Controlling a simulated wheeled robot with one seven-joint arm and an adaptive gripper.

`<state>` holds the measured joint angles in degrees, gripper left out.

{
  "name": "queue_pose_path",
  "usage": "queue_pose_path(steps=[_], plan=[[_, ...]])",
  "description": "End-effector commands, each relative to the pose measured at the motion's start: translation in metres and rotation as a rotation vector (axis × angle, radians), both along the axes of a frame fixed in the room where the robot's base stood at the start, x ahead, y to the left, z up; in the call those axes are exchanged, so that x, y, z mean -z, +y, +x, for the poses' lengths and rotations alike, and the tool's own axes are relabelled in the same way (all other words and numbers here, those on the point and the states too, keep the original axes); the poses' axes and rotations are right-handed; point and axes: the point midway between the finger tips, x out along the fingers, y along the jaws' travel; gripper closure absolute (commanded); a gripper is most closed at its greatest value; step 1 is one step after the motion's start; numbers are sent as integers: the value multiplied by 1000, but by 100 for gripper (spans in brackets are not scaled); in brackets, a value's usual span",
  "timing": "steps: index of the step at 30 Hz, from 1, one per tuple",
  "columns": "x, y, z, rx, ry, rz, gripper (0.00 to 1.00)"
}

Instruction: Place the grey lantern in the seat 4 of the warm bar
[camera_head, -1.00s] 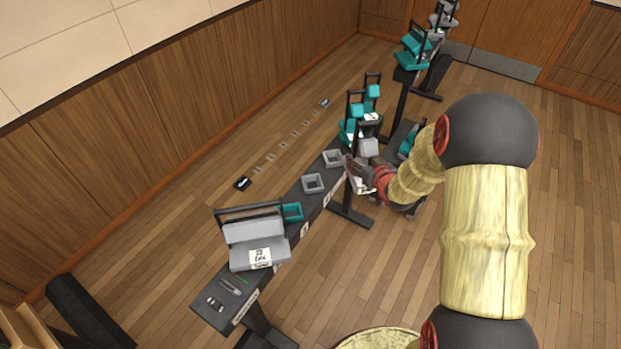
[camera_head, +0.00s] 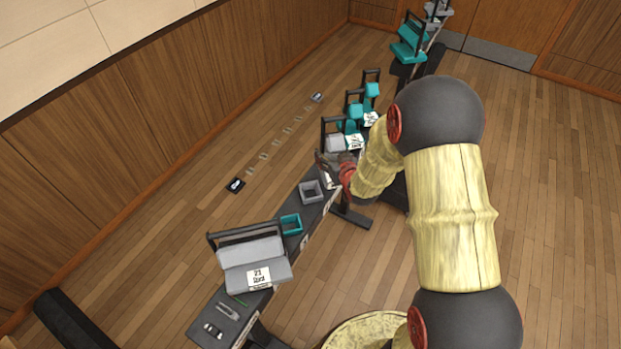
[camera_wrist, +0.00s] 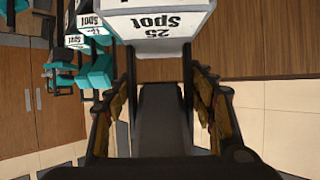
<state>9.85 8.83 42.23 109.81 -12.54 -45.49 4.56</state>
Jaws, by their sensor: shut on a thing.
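A grey lantern (camera_head: 336,143) with a black yoke hangs at my gripper (camera_head: 334,166) in the head view, over the far part of the nearer dark bar (camera_head: 263,268). In the wrist view its white label (camera_wrist: 150,24) reads 25 Spot, and my gripper (camera_wrist: 163,95) is shut on its dark yoke (camera_wrist: 165,110). On the bar a square grey seat (camera_head: 312,190) and a teal seat (camera_head: 291,224) are empty. The seat beyond the grey one is hidden behind the lantern and gripper. Whether the lantern touches it, I cannot tell. Seat numbers are unreadable.
Another grey lantern (camera_head: 256,273), labelled 23 Spot, sits at the bar's near end. Teal lanterns (camera_head: 354,112) stand close behind the held one. More lanterns (camera_head: 409,42) hang on a farther bar. Small markers (camera_head: 235,185) lie on the floor to the left.

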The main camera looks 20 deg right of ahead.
Motion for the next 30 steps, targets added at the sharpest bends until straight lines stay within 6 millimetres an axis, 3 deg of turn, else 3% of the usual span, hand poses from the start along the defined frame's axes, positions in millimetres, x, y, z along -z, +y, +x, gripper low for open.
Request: queue_pose_path(steps=[3,10,20,30], plan=[[10,26,3,-5,-3,0,100],[45,52,6,-3,-4,0,100],[60,65,7,0,-6,1,100],[97,70,7,0,-5,1,100]])
